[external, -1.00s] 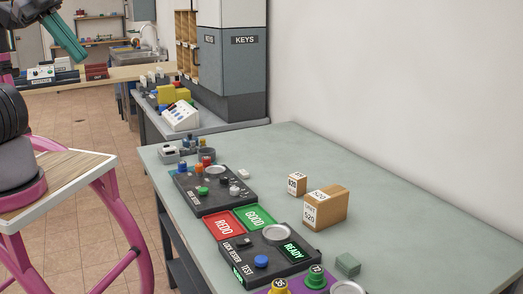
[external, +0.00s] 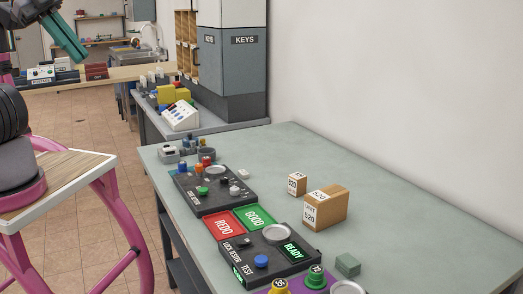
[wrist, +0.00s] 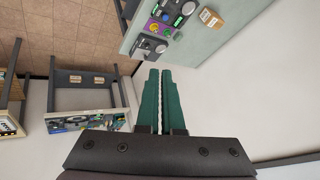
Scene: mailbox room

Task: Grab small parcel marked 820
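The small parcel (external: 296,184) is a little tan cardboard box with white labels, standing on the grey-green table; its printed number is too small to read surely. A larger tan parcel (external: 325,207), labelled UNIT 520, stands just to its right and nearer the camera. My gripper (external: 78,55), with teal fingers, is high at the upper left, far from both parcels. In the wrist view, my gripper (wrist: 160,72) has its fingers together with nothing held.
Black control panels (external: 212,190) and red REDO and green GOOD pads (external: 254,217) line the table's left side. The grey KEYS cabinet (external: 232,55) stands behind. The table's right side is clear up to the wall.

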